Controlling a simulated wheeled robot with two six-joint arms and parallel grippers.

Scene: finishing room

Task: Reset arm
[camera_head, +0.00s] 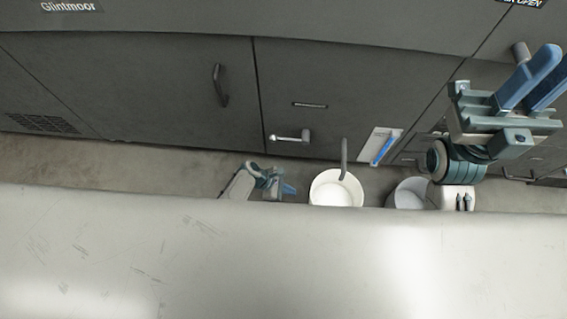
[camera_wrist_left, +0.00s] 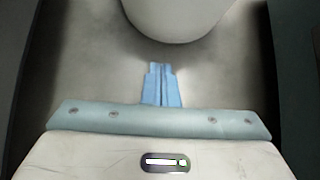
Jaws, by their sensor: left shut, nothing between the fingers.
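My left gripper (camera_head: 285,189) is low at the middle of the head view, small and partly cut off below by a pale surface. Its blue fingers point right, towards a white round vessel (camera_head: 335,188). In the left wrist view its fingers (camera_wrist_left: 160,82) are together, with nothing between them, over bare grey floor. The pale rounded thing (camera_wrist_left: 178,15) beyond the fingertips there looks like the same vessel. My right gripper (camera_head: 545,75) is raised at the right edge of the head view, its blue fingers pointing up and right. Their spacing is unclear, and one is cut by the frame edge.
Dark cabinet fronts (camera_head: 140,85) with handles run across the back. A grey round vessel (camera_head: 408,193) stands right of the white one, partly hidden. A pale panel with a blue strip (camera_head: 380,146) is at the cabinets. Floor at the left (camera_head: 150,168) is clear.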

